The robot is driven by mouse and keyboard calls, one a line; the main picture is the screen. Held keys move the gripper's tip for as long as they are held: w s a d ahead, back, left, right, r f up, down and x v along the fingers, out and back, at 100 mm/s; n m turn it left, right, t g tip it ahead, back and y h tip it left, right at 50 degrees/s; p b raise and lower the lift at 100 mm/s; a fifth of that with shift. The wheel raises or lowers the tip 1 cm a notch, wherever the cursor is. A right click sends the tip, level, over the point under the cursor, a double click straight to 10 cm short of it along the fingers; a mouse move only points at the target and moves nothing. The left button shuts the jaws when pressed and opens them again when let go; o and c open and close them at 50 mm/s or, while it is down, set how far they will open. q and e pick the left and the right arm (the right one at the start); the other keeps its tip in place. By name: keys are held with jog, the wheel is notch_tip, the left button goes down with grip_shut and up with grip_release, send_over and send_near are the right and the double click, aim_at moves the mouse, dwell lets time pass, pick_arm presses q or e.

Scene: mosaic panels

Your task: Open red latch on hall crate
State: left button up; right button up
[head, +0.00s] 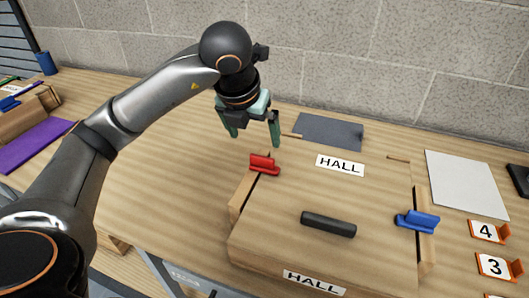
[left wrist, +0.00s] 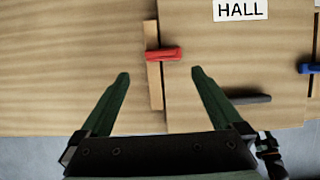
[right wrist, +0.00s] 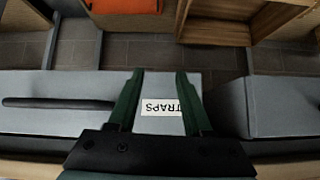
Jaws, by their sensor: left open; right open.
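The hall crate (head: 373,190) is a wooden box with a closed lid, HALL labels and a dark handle (head: 328,224). The red latch (head: 264,164) sits at its left edge, and a blue latch (head: 417,220) sits at its right edge. In the left wrist view the red latch (left wrist: 163,54) lies ahead of and between the fingers. My left gripper (head: 250,140) is open and empty above the table, close to the red latch and apart from it. My right gripper (right wrist: 158,75) is open and empty, over a grey surface with a TRAPS label (right wrist: 161,107), away from the crate.
A dark grey panel (head: 329,131) lies behind the crate, and a white panel (head: 466,183) lies to its right. Number markers 4 (head: 489,231) and 3 (head: 498,266) stand at the right. A purple sheet (head: 33,145) lies far left. The table left of the crate is clear.

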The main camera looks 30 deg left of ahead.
aim_at(261, 157)
pick_arm(q)
jog(key=p+x, duration=0.1)
jog(key=x, duration=0.9)
jog(key=shift+w+d+f, duration=0.1)
jog(key=shift+f, duration=0.05)
jog(key=c, duration=1.2)
jog(key=shift+c, duration=0.2)
